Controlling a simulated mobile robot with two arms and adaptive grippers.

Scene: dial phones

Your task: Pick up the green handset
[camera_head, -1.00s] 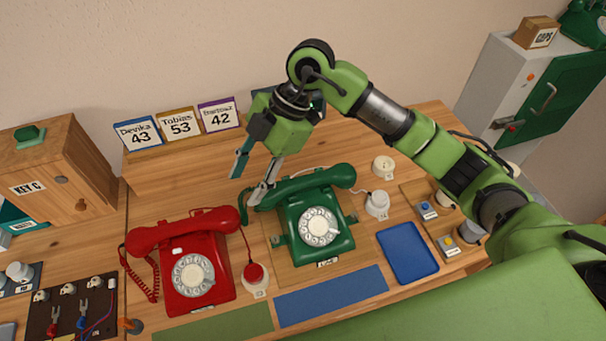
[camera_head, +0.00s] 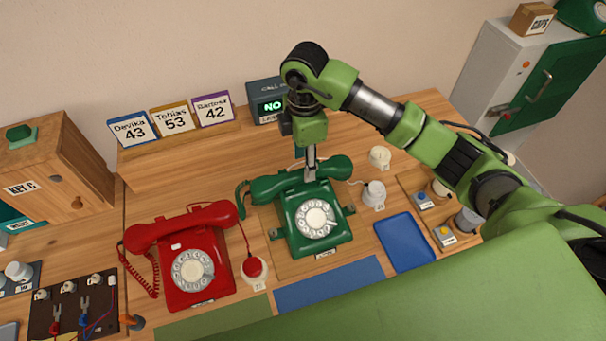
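The green phone (camera_head: 327,240) stands on the desk, right of the red phone (camera_head: 185,270). The green handset (camera_head: 272,186) lies across the top of the green phone, in its cradle. My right gripper (camera_head: 310,172) points down at the middle of the green handset. Its fingers are seen nearly edge-on, one behind the other, so their gap does not show. I cannot tell whether they touch or straddle the handset. My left gripper is not in view.
A display box (camera_head: 268,106) and name cards (camera_head: 172,119) stand on the back shelf. A blue tray (camera_head: 404,241) and a white knob-like piece (camera_head: 373,194) are right of the green phone. A wooden cabinet (camera_head: 60,165) is at left.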

